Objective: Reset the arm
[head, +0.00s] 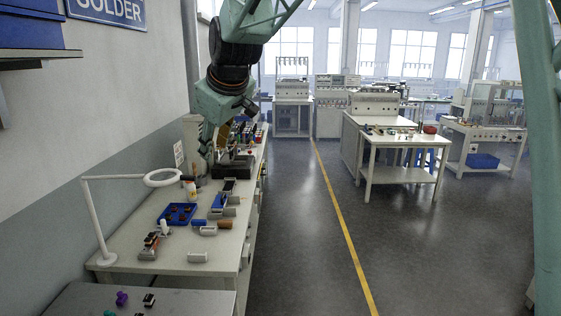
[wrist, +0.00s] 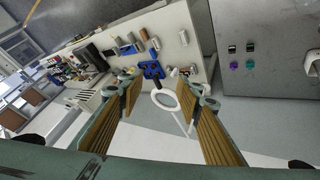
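My gripper (wrist: 163,88) is open in the wrist view. Its two fingers with ribbed tan pads stand wide apart, and nothing is held between them. The ring lamp and the bench show far beyond the fingertips. In the head view my gripper (head: 209,140) hangs from my green and black arm above the far part of the workbench (head: 150,235), partly hidden by the arm. I cannot tell from the head view how far it is above the things there.
The white ring lamp (head: 163,178) stands at the bench's left edge. A blue tray (head: 178,214) with small parts, and several grey and blue connector pieces, lie on the bench. A grey table (head: 190,302) with purple and green pieces is nearer. The floor aisle on the right is clear.

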